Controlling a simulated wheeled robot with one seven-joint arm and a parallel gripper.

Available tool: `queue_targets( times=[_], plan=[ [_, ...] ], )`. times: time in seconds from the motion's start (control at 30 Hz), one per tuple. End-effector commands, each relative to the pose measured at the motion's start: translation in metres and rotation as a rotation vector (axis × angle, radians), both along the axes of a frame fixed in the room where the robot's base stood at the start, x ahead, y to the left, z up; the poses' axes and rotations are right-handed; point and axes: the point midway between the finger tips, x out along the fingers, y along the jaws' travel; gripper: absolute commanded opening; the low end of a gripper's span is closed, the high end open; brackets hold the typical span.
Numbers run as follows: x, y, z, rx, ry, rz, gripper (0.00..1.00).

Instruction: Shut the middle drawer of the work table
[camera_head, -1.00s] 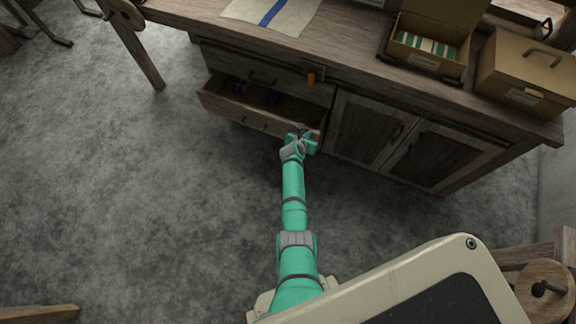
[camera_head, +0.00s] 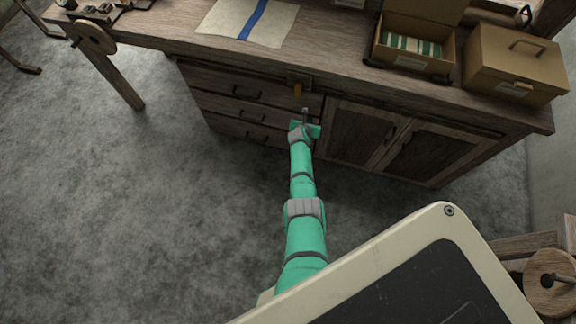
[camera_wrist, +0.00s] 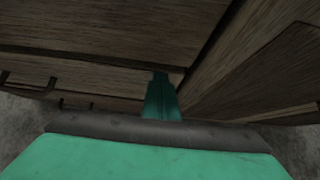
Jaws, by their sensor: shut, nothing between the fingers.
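The work table (camera_head: 330,75) has a stack of three drawers on its left side, each with a dark handle. The middle drawer (camera_head: 228,107) sits between the top drawer (camera_head: 220,82) and the bottom drawer (camera_head: 232,128). Its front looks flush with theirs, and no drawer interior shows. My gripper (camera_head: 304,116) is shut and empty at the right end of the drawer fronts. In the wrist view my gripper (camera_wrist: 161,80) points at wooden fronts close ahead; whether it touches them I cannot tell.
A cupboard with two doors (camera_head: 385,145) is right of the drawers. An open box (camera_head: 415,50), a lidded box (camera_head: 515,68) and a striped cloth (camera_head: 248,22) lie on top. The floor (camera_head: 170,220) at left is clear.

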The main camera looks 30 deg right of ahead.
Motion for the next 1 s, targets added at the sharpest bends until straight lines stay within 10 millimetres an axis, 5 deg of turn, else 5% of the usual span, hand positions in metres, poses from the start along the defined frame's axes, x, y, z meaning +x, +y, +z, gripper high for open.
queue_targets(
  times=[0.43,0.73,1.0],
  plan=[
    [0.006,0.001,0.008,-0.010,-0.015,0.010,0.00],
    [-0.019,0.032,0.003,-0.004,-0.006,0.005,0.00],
    [-0.036,0.045,0.023,-0.002,-0.006,0.000,0.00]
  ],
)
